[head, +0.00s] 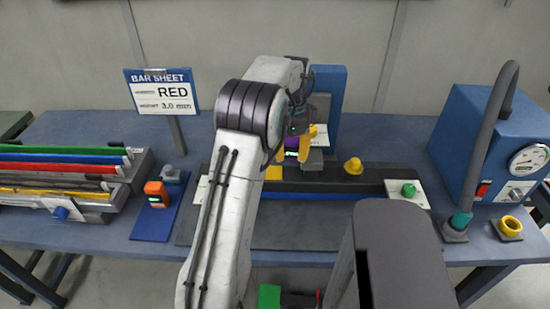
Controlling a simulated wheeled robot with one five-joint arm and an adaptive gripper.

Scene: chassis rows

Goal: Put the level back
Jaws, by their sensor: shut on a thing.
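My gripper (295,152), with yellow fingers, is at the middle of the bench, above the back part of a dark fixture (330,215). It is shut on a small purple block with a green-lit face (291,143), which looks like the level. My arm and fingers hide much of it, and I cannot tell whether it touches the fixture. A blue bar (320,193) lies along the fixture.
A rack of coloured bars (60,170) is at the left, beside a sign reading RED, 3.0 mm (161,92). Yellow (354,166) and green (408,189) knobs are on the fixture's right. A blue gauge box (480,140) and grey hose (488,140) stand at the right.

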